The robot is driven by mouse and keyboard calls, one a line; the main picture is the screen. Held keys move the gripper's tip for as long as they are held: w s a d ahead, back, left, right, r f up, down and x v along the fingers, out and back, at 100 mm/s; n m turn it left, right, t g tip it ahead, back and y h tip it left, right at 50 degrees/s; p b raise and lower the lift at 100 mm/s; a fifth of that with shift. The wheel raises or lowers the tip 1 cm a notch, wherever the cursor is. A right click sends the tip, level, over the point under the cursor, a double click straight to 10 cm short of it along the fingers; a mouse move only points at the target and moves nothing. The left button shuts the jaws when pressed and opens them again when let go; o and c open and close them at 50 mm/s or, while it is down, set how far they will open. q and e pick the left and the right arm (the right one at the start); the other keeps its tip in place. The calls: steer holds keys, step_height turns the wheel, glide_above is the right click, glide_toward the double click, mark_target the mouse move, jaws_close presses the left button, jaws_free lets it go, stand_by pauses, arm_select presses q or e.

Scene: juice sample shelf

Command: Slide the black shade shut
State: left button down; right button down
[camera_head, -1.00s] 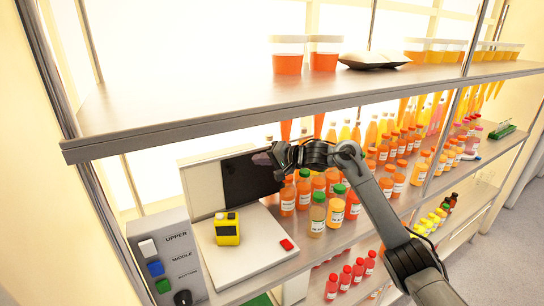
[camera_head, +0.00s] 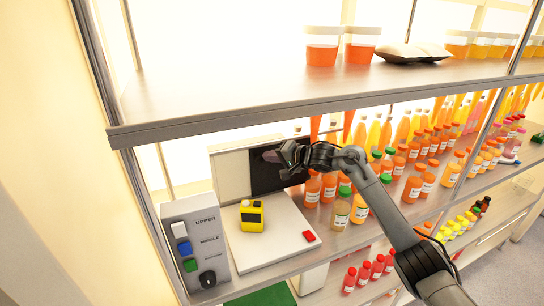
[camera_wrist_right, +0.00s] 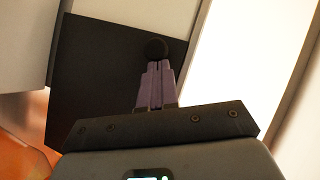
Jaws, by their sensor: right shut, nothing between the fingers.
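The black shade (camera_head: 266,178) is a dark upright panel at the back of the white station on the middle shelf. It covers the right part of the pale back panel (camera_head: 231,176), whose left part is bare. My right gripper (camera_head: 272,156) is at the shade's upper part, shut and empty. In the right wrist view the shade (camera_wrist_right: 88,85) lies behind the purple fingers (camera_wrist_right: 156,72). A round dark knob (camera_wrist_right: 155,48) is right at the fingertips; I cannot tell whether they touch it. My left gripper is not in view.
A yellow device (camera_head: 252,217) stands on the white base, with a red button (camera_head: 309,236) at its right. A grey control box (camera_head: 196,245) is at the left. Bottles (camera_head: 341,213) crowd the shelf under my right arm. The upper shelf (camera_head: 230,100) is overhead.

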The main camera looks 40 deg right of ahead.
steer(key=w+a+p, duration=0.3)
steer(key=a+p, duration=0.2)
steer(key=a, duration=0.7)
steer(key=shift+w+a+p, duration=0.15)
steer(key=shift+a+p, duration=0.05)
steer(key=shift+p, duration=0.2)
